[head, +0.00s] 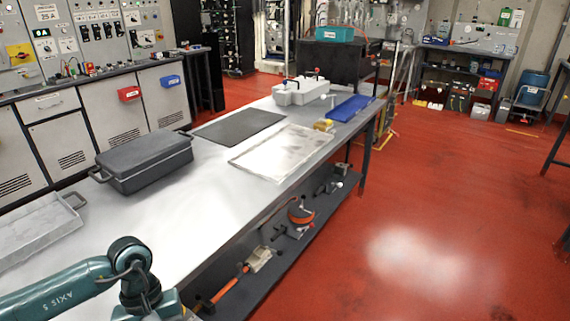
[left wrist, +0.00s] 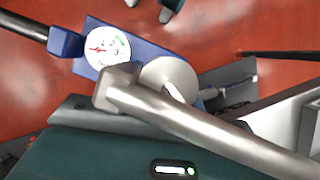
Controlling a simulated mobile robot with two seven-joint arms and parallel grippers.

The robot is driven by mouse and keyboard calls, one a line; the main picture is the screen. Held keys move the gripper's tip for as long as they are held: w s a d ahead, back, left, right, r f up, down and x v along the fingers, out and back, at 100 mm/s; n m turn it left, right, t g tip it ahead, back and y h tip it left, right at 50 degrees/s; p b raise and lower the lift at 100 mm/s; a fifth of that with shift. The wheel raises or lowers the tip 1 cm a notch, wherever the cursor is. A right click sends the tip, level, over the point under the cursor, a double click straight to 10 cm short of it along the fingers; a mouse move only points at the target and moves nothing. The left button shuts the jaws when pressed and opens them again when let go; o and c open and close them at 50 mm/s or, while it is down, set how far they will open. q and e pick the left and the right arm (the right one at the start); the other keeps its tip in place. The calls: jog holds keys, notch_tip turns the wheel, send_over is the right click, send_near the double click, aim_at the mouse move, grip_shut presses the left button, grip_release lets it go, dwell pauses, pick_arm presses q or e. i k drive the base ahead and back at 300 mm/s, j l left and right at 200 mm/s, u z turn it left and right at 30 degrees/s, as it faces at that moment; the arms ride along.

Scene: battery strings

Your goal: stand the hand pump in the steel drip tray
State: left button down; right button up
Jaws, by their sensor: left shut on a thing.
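The hand pump (left wrist: 135,60) fills much of the left wrist view. It has a blue body, a round white dial gauge (left wrist: 107,46) and a thick bare-metal bar running to the lower right. My left gripper (left wrist: 125,112), dark teal, is shut on the pump; its fingertips are largely hidden. Red floor shows behind the pump. In the head view my left arm enters at the bottom left, and its gripper and the pump are out of frame. A shallow steel drip tray (head: 280,152) lies empty on the bench. My right gripper is not in view.
On the bench (head: 205,205) stand a dark lidded case (head: 145,162), a black mat (head: 238,130), a grey handled tray (head: 40,232), a white box unit (head: 300,92), a yellow item (head: 323,125) and a blue tray (head: 350,107). The bench top before the drip tray is bare.

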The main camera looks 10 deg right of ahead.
aim_at(283, 151)
jog(key=i+l, duration=0.35)
jog(key=l, duration=0.15)
jog(key=i+l, duration=0.3)
jog(key=l, duration=0.15)
jog(key=i+l, duration=0.35)
jog(key=l, duration=0.15)
jog(key=i+l, duration=0.3)
jog(key=l, duration=0.15)
jog(key=i+l, duration=0.35)
jog(key=l, duration=0.15)
